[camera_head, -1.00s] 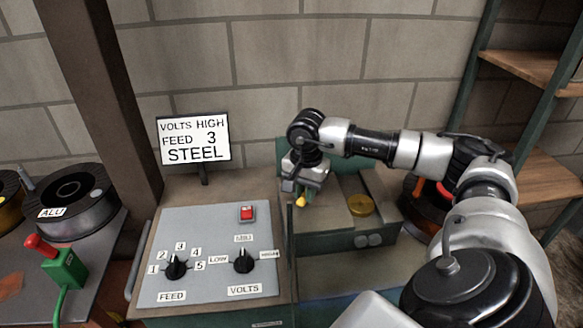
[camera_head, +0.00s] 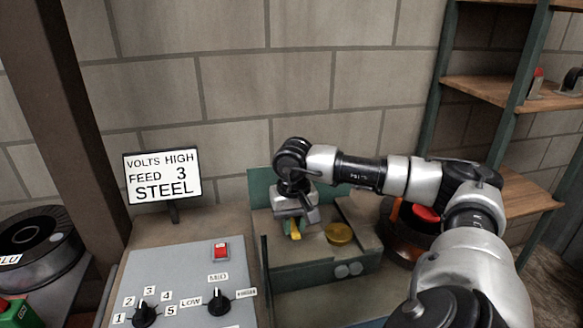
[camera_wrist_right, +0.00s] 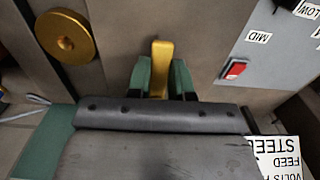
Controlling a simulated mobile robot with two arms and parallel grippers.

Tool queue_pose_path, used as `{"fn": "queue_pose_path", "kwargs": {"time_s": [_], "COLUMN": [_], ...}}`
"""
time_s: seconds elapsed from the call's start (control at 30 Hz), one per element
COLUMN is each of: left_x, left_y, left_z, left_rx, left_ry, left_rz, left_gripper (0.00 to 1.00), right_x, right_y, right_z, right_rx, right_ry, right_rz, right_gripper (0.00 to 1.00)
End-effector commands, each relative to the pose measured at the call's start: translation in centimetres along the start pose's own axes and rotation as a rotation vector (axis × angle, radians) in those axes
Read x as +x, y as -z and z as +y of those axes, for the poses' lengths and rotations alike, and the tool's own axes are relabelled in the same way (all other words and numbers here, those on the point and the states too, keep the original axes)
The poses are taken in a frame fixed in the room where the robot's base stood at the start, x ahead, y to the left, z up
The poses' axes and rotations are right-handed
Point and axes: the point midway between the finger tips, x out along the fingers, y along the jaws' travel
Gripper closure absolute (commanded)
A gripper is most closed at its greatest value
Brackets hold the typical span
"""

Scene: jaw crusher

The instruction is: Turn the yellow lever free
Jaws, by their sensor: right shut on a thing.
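The yellow lever (camera_wrist_right: 160,62) stands between the two green-padded fingers of my right gripper (camera_wrist_right: 161,78) in the right wrist view. The fingers are shut on it, one on each side. In the head view the right gripper (camera_head: 293,228) points down over the green machine, and a bit of the yellow lever (camera_head: 296,236) shows below it. The lever's base is hidden. A round brass knob (camera_head: 339,233) sits to the right of the lever, and it also shows in the right wrist view (camera_wrist_right: 63,37). My left gripper is not in view.
A grey control panel (camera_head: 185,270) with two black dials and a red switch (camera_head: 221,251) lies to the left. A sign (camera_head: 163,177) reads volts high, feed 3, steel. A dark spool (camera_head: 405,225) stands right of the machine, behind my arm; shelves (camera_head: 500,97) stand at the far right.

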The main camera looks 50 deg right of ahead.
Motion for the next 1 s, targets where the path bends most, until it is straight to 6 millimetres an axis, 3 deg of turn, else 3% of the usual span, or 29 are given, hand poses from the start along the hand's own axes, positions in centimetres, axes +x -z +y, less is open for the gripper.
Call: {"fn": "queue_pose_path", "kwargs": {"time_s": [0.43, 0.47, 0.6, 1.0], "left_x": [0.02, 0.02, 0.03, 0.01], "left_y": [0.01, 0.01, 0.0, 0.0], "left_z": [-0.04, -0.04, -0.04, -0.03], "left_rx": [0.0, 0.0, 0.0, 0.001], "left_ry": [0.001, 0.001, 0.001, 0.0], "left_rz": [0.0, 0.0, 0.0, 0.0], "left_gripper": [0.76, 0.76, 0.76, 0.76], "right_x": [-0.14, -0.14, -0.11, -0.9], "right_y": [0.1, 0.1, 0.08, 0.09], "right_z": [0.08, 0.08, 0.08, 0.03], "right_rx": [-0.012, -0.012, -0.01, -0.009], "right_ry": [0.0, 0.0, 0.0, 0.001], "right_rz": [0.005, 0.005, 0.003, 0.004], "right_gripper": [1.0, 0.76, 0.55, 0.53]}}
